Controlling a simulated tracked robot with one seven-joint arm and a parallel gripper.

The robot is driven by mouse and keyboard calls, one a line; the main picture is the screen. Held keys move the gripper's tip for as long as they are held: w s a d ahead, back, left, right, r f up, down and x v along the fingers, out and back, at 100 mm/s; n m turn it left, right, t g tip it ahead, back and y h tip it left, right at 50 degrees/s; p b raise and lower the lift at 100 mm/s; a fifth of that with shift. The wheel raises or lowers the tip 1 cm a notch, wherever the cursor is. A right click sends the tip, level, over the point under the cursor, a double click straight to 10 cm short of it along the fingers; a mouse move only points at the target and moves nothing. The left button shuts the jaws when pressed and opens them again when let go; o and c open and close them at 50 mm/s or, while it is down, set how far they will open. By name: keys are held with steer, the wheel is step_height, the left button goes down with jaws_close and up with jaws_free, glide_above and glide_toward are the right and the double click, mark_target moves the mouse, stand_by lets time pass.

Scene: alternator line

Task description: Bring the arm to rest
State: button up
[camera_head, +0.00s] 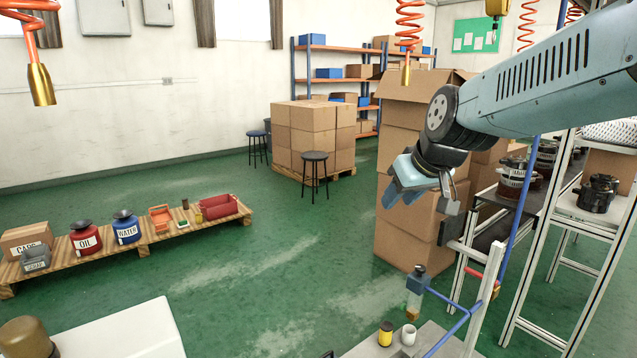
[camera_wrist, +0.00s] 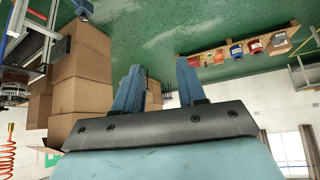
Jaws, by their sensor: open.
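My gripper (camera_head: 400,184) is in the air at the right of the head view, in front of a tall stack of cardboard boxes (camera_head: 405,233). Its blue-grey fingers point down and to the left. In the wrist view, the two fingers stand apart at my gripper (camera_wrist: 160,84), with nothing between them. My blue-grey arm reaches in from the upper right. The wrist view appears upside down, with the green floor at the top and the box stack (camera_wrist: 83,70) at the left.
A low wooden pallet (camera_head: 145,241) at the left holds containers and trays. A metal frame rack (camera_head: 525,255) with dark parts stands at the right. Below my gripper are a bottle (camera_head: 416,283), a yellow cup (camera_head: 385,334) and a white cup (camera_head: 409,335). The middle floor is clear.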

steer(key=s+d+m+h, duration=0.1)
steer(key=s+d+m, duration=0.1)
steer(key=s, duration=0.5)
steer(key=s+d+f+m+g+h, duration=0.1)
steer(key=s+d+m, duration=0.1)
steer(key=s+d, duration=0.3)
steer(key=s, duration=0.3)
steer(key=shift+s+d+f, duration=0.15)
steer(key=shift+d+f, duration=0.15)
steer(key=shift+d, duration=0.1)
